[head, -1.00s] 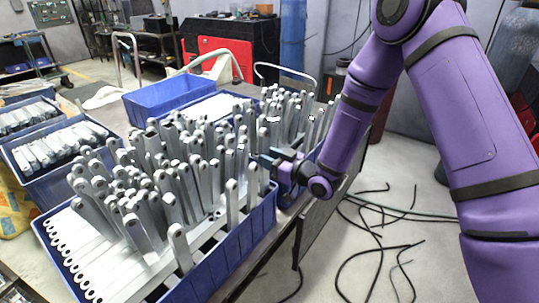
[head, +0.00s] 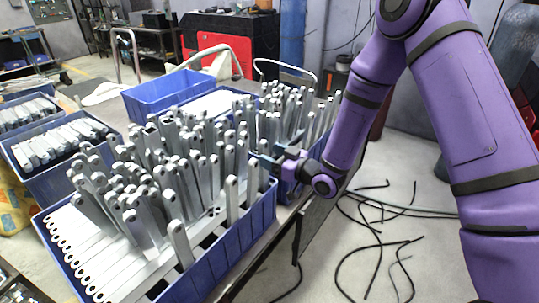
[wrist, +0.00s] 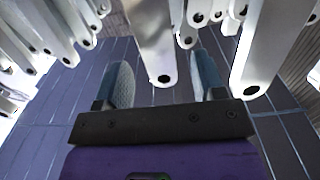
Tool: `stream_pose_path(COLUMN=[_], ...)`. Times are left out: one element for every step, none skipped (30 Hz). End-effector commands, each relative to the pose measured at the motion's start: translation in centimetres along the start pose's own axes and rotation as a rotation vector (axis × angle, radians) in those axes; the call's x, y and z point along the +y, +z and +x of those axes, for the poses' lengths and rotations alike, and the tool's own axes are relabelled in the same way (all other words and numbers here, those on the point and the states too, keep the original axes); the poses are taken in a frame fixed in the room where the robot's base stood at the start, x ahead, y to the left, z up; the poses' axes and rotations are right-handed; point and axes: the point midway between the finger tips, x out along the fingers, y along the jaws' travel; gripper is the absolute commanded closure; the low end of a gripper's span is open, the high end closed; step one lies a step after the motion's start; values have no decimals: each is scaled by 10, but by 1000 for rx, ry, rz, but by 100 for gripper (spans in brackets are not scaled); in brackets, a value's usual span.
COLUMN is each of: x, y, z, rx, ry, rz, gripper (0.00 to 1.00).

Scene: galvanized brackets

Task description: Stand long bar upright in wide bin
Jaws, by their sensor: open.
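The wide blue bin (head: 237,252) stands on the table in the head view, with many grey metal bars standing upright or leaning in it. One long bar (head: 180,245) stands near its front edge. My gripper (head: 268,162) is at the bin's right side, near the tops of the bars, with its fingers partly hidden there. In the wrist view my gripper (wrist: 164,82) is open. The rounded, holed end of a pale bar (wrist: 157,55) shows between the two fingers, with visible gaps on both sides. I cannot tell how deep it lies between them.
Flat bars (head: 95,262) lie in a row at the bin's left. More upright bars (head: 290,110) crowd behind my gripper. An empty blue bin (head: 160,98) stands at the back, and bins of parts (head: 60,150) stand at the left. Cables lie on the open floor at right.

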Motion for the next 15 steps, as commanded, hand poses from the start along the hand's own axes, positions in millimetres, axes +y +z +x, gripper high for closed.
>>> stream_pose_path(x=[1,1,1,1,1,1,0,1,1,0,0,0,0,0,0], y=[0,0,0,0,0,0,0,0,0,0,0,0,0,0,0], z=[-8,-13,-21,-27,-33,-40,-46,-52,-59,-64,-68,-75,-79,-82,-86], rx=[-2,-2,-1,-2,-2,-1,-1,-1,-2,-1,0,-1,-1,-1,0], ry=[2,2,2,3,3,2,2,3,2,1,2,2,1,1,1], rz=[1,1,2,2,2,1,2,1,2,2,2,2,1,0,1], gripper=[37,37,37,37,37,37,37,37,37,37,37,37,37,37,37])
